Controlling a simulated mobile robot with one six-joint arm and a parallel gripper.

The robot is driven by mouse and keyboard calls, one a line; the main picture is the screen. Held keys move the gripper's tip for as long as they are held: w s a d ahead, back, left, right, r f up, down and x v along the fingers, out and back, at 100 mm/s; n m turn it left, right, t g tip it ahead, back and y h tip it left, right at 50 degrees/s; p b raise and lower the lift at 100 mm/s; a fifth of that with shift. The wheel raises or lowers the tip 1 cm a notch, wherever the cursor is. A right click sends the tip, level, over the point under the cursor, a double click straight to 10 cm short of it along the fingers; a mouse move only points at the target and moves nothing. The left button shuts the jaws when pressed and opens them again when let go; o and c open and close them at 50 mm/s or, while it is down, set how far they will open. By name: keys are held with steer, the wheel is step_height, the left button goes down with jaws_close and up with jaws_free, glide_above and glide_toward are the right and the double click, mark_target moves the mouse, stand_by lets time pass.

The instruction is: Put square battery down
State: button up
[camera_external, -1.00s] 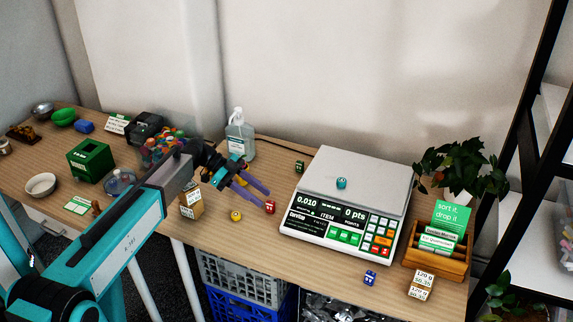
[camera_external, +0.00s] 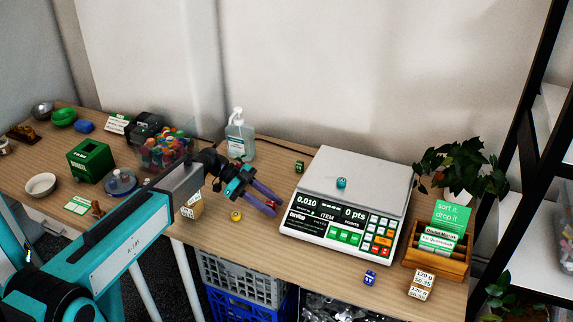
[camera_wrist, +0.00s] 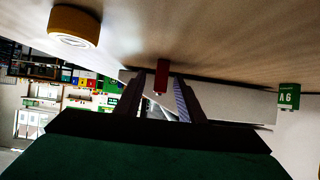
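A small red square battery (camera_external: 271,204) is on the wooden table, left of the scale. My gripper (camera_external: 272,203) is low over the table, with its purple fingers pointing right and reaching the red battery. In the wrist view, which is upside down, the red battery (camera_wrist: 161,76) shows between the fingertips of my gripper (camera_wrist: 160,88). A gap shows on each side of it, so the fingers look open around it. A blue square battery (camera_external: 369,278) is in front of the scale. A green one (camera_external: 299,167) is behind my gripper to the right.
A yellow round battery (camera_external: 236,216) lies left of the red one. A teal battery (camera_external: 341,183) stands on the white scale (camera_external: 312,222). A sanitizer bottle (camera_external: 240,138) and a bin of colourful pieces (camera_external: 168,151) are behind my arm. A wooden sorting box (camera_external: 437,262) is at right.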

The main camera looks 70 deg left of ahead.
mark_target(270, 201)
jaws_close()
steer(key=shift+r, duration=0.15)
steer(key=shift+r+b, duration=0.95)
steer(key=shift+r, duration=3.95)
